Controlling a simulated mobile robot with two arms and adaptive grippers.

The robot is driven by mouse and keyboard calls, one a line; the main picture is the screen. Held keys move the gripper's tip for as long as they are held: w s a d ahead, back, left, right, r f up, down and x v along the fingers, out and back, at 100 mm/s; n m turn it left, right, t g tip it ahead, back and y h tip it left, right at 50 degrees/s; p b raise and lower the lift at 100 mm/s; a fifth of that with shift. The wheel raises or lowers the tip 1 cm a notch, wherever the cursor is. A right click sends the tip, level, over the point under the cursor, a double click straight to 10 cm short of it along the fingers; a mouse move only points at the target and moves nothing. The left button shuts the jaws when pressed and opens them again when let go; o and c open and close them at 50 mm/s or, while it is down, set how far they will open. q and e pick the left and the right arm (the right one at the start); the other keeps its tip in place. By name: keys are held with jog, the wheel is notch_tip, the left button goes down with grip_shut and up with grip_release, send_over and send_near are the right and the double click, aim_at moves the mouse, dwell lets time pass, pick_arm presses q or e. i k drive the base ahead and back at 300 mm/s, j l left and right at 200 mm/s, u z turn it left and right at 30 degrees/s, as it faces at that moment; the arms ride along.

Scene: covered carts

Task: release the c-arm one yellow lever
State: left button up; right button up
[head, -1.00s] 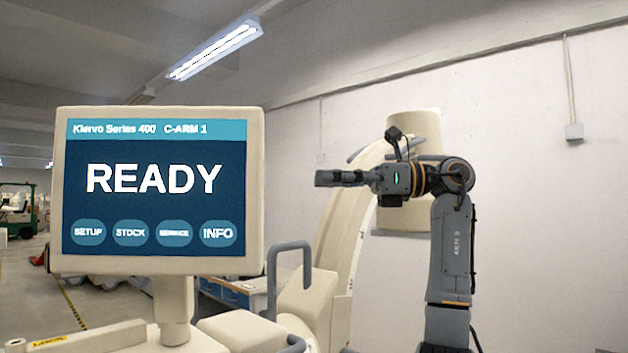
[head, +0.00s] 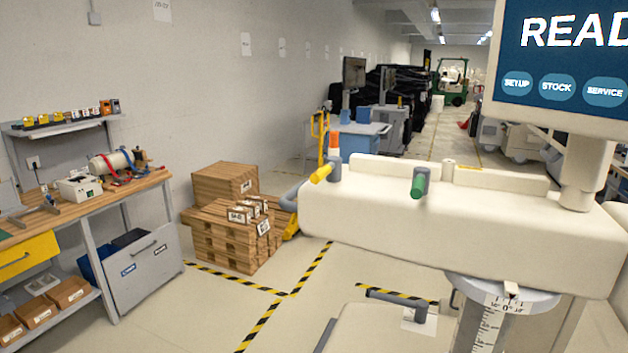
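The cream C-arm body (head: 480,228) fills the right half of the head view. A yellow lever (head: 321,172) sticks out at the left end of its top edge, tilted. The C-arm's screen (head: 560,55) is at the upper right, cut off by the frame, with "READ", SETUP, STOCK and SERVICE showing. Neither of my grippers is in view.
A workbench (head: 85,212) with tools stands at the left. Stacked wooden pallets (head: 225,215) stand beside it. Black-and-yellow floor tape (head: 268,322) borders clear floor between them and the C-arm. A green forklift (head: 452,85) is far back.

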aim_at(332, 170)
jog(key=k+l, duration=0.25)
jog(key=k, duration=0.25)
jog(key=k+l, duration=0.3)
jog(key=k, duration=0.25)
